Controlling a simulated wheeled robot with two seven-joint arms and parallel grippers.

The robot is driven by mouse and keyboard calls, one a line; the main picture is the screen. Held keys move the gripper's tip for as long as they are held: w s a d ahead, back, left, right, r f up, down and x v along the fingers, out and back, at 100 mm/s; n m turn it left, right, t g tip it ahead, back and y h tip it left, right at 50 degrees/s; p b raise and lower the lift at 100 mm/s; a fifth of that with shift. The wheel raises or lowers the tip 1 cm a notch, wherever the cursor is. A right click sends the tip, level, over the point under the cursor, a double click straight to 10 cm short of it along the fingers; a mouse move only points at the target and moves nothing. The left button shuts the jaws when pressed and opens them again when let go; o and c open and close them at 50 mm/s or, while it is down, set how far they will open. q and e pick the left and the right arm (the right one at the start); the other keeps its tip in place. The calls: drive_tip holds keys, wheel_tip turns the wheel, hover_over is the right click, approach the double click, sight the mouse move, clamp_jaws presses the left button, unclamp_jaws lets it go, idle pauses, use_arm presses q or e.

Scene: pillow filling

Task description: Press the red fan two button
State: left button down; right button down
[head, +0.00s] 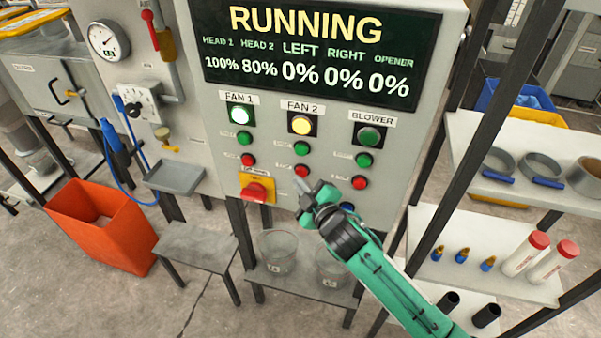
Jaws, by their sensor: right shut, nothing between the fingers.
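The control panel (228,130) has a display reading RUNNING, with HEAD 1 100% and HEAD 2 80%. Under the FAN 2 label (303,106) are a lit yellow lamp (302,125), a green button (302,149) and a red button (301,171). My right gripper (303,189) is shut and empty. Its tips show just below the red fan two button; I cannot tell whether they touch it. My left gripper is not in view.
FAN 1 has a lit green lamp (241,117); BLOWER has a dark green lamp (369,137). Shelves (470,255) stand at right, an orange bin (100,225) at left.

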drive_tip(key=shift+s+a, duration=0.1)
drive_tip(key=shift+s, duration=0.2)
drive_tip(key=s, duration=0.1)
drive_tip(key=s+a, duration=0.1)
drive_tip(key=s, duration=0.1)
drive_tip(key=s+p, duration=0.1)
drive_tip(key=shift+s+a, duration=0.25)
drive_tip(key=shift+s, duration=0.1)
idle(0.7)
